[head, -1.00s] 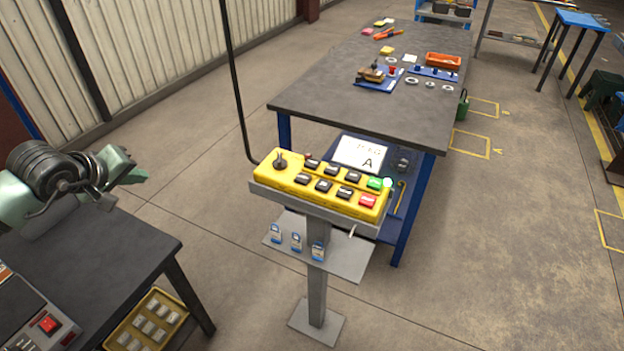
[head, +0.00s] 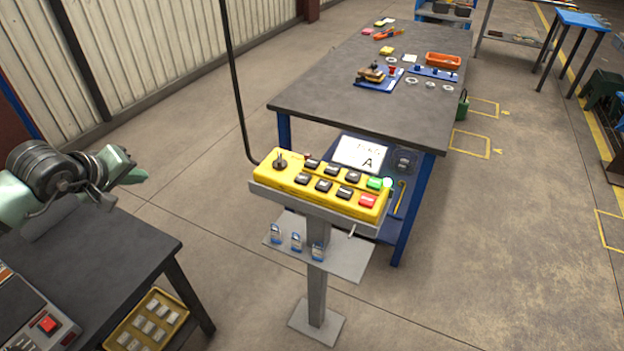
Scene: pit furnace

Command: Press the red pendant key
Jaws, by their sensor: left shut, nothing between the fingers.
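The yellow pendant (head: 283,182) sits on a grey stand at the middle of the head view. Its red key (head: 367,201) is at the near right corner, just below a lit green key (head: 375,183). Several black keys and a dark knob cover the rest of its face. My left gripper (head: 141,176) is at the left, well apart from the pendant. It is shut and empty, pointing right, with the dark wrist behind it. My right gripper is not in view.
A black cable (head: 233,75) rises from the pendant's left end. A shelf (head: 345,262) with small padlock-like items is under it. A large workbench (head: 320,95) stands behind. A dark table (head: 125,245) with a control panel (head: 25,315) is at the lower left.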

